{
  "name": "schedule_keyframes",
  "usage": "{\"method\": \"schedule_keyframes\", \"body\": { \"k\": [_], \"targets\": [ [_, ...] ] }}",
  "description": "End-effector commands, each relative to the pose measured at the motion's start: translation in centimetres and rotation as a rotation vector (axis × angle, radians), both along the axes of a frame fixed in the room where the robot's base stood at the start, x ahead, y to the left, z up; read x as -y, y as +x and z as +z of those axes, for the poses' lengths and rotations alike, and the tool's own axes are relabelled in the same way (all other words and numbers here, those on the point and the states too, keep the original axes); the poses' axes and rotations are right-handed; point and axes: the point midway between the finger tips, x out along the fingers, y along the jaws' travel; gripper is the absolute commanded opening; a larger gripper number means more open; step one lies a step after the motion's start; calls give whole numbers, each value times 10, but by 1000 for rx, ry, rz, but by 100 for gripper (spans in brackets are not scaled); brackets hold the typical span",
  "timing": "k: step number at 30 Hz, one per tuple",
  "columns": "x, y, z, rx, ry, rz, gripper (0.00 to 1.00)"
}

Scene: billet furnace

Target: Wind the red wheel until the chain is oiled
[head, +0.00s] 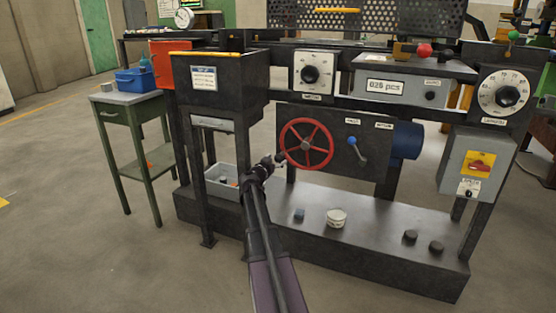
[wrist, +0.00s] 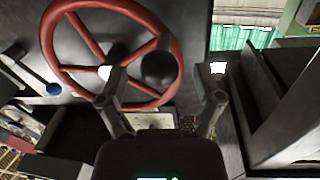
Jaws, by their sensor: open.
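The red wheel (head: 306,144) is upright on the dark front panel of the machine, with several spokes and a pale hub. It fills the upper left of the wrist view (wrist: 105,72). A round black knob (wrist: 158,68) stands out from its rim at the lower left as the head view sees it. My gripper (head: 272,161) is at that edge of the wheel. In the wrist view its open fingers (wrist: 164,90) are on either side of the line to the knob, with nothing held between them; whether they touch it I cannot tell. I cannot make out a chain.
A blue-knobbed lever (head: 357,152) is on the same panel, right of the wheel. A grey bin (head: 214,187) stands left of my gripper. A white tin (head: 337,217) and small dark pieces lie on the machine's base. A green side table (head: 128,98) stands at left.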

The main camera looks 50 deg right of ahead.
Motion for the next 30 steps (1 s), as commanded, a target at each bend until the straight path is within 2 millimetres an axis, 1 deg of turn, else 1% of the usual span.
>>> {"method": "schedule_keyframes", "body": {
  "k": [1, 6, 16, 17, 18, 20, 21, 23, 24, 25, 30],
  "targets": [
    [6, 2, 0, 0, 0, 0, 84],
    [13, 3, 0, 0, 0, 0, 84],
    [14, 3, 0, 0, 0, 0, 84],
    [14, 3, 0, 0, 0, 0, 78],
    [14, 3, 0, 0, 0, 0, 67],
    [14, 3, 0, 0, 0, 0, 49],
    [14, 3, 0, 0, 0, 0, 37],
    [14, 3, 0, 0, 0, 0, 19],
    [14, 3, 0, 0, 0, 0, 7],
    [14, 3, 0, 0, 0, 0, 0],
    [15, 3, 0, 0, 0, 0, 0]
  ]
}}
